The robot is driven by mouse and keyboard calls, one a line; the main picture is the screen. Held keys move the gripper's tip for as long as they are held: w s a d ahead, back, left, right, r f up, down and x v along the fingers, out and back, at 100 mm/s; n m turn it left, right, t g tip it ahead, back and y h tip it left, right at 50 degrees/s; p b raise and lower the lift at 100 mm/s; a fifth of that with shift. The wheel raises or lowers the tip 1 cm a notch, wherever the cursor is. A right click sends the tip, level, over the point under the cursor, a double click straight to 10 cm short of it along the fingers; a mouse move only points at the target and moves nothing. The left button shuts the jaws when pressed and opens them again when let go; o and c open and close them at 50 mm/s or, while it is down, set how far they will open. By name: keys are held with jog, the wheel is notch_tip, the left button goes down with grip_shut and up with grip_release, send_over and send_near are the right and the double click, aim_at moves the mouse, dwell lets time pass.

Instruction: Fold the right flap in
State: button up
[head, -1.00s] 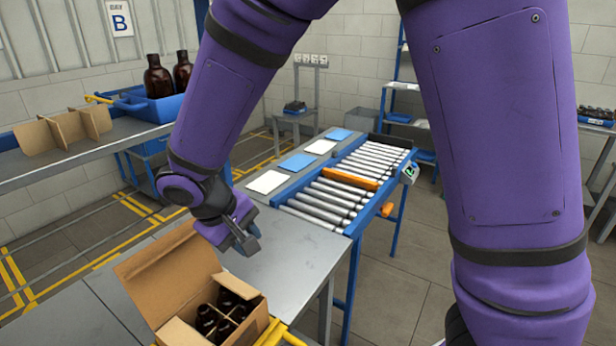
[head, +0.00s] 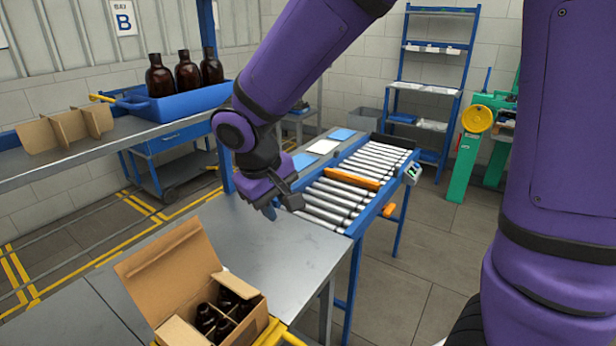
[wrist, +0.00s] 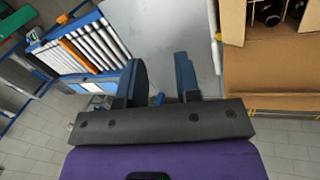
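The open cardboard box (head: 190,275) stands on the grey table at the lower left of the head view, with dark amber bottles (head: 215,315) among its dividers. A large flap (head: 160,262) stands up along its back left side. A tan panel (head: 238,284) lies at the far right end over the bottles; I cannot tell whether it is the right flap folded in. My gripper (head: 280,205) is above the table beyond the box, apart from it. In the wrist view its two fingers (wrist: 160,82) are spread with nothing between them, and the box (wrist: 270,75) is to their right.
The roller conveyor (head: 345,195) with an orange bar is beyond the table. A yellow fixture (head: 278,332) is at the box's near right. A shelf at left holds a divider (head: 65,130) and a blue bin (head: 180,103) with amber bottles. The table (head: 270,250) right of the box is bare.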

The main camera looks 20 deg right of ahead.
jog(key=s+d+r, duration=0.1)
jog(key=d+r, duration=0.4)
jog(key=shift+s+d+m+t, duration=0.35)
jog(key=shift+s+m+t, duration=0.05)
dwell(0.5)
